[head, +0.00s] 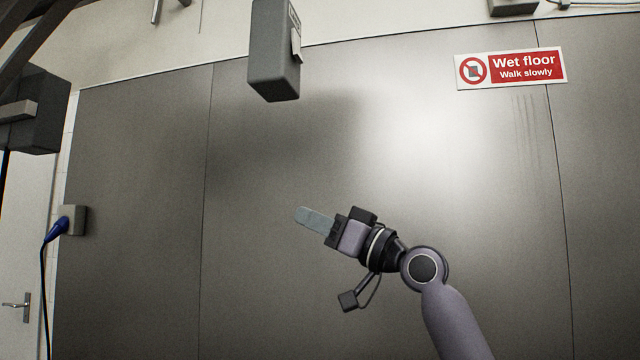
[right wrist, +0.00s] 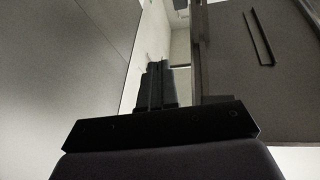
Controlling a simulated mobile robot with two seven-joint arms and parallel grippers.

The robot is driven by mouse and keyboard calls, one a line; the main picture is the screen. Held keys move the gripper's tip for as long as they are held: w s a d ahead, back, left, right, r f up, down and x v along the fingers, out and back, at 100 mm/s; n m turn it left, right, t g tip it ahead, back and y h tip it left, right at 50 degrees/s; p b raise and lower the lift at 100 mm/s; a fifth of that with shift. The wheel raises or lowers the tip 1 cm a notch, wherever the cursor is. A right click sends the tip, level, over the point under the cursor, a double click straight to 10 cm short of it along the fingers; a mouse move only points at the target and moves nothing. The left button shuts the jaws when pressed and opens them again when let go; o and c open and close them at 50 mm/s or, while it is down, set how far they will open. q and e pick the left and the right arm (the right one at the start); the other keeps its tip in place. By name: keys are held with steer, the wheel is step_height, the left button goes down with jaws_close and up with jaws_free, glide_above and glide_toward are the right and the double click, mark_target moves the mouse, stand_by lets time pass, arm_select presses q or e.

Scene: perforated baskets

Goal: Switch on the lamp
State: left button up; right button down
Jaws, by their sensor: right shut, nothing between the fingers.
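I cannot make out a lamp or a lamp switch for certain in either view. A grey box (head: 274,55) with a small pale tag is fixed high on the metal-panelled wall in the head view; I cannot tell what it is. My right gripper (head: 303,214) is in front of the wall panels, below and slightly right of that box and well apart from it. Its fingers are together, point left and hold nothing. The right wrist view shows the dark fingers (right wrist: 157,68) with nothing between them. My left gripper is not in view.
A grey wall socket (head: 74,220) with a blue plug (head: 57,229) and hanging cable is at the left, beside a pale door with a handle (head: 17,306). A dark box (head: 38,110) is above them. A wet floor sign (head: 511,68) is upper right. The middle wall panels (head: 270,170) are bare.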

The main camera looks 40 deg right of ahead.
mark_target(300, 52)
steer(key=s+d+r+n+y, duration=0.2)
steer(key=s+r+y, duration=0.1)
steer(key=s+r, duration=0.5)
steer(key=s+d+r+n+y, duration=0.2)
steer(key=s+r+y, duration=0.1)
steer(key=s+r, duration=0.5)
steer(key=shift+s+r, duration=0.4)
steer(key=shift+r, duration=0.3)
steer(key=shift+a+r, duration=0.1)
steer(key=p+x, duration=0.1)
steer(key=x, duration=0.3)
steer(key=f+p+x, duration=0.1)
steer(key=p+x, duration=0.1)
steer(key=x, duration=0.2)
steer(key=w+a+p+x, duration=0.1)
steer(key=x, duration=0.3)
steer(key=shift+f, duration=0.45)
steer(key=shift+w+a+f+p, duration=0.1)
steer(key=shift+w+a+p, duration=0.25)
steer(key=shift+w, duration=0.15)
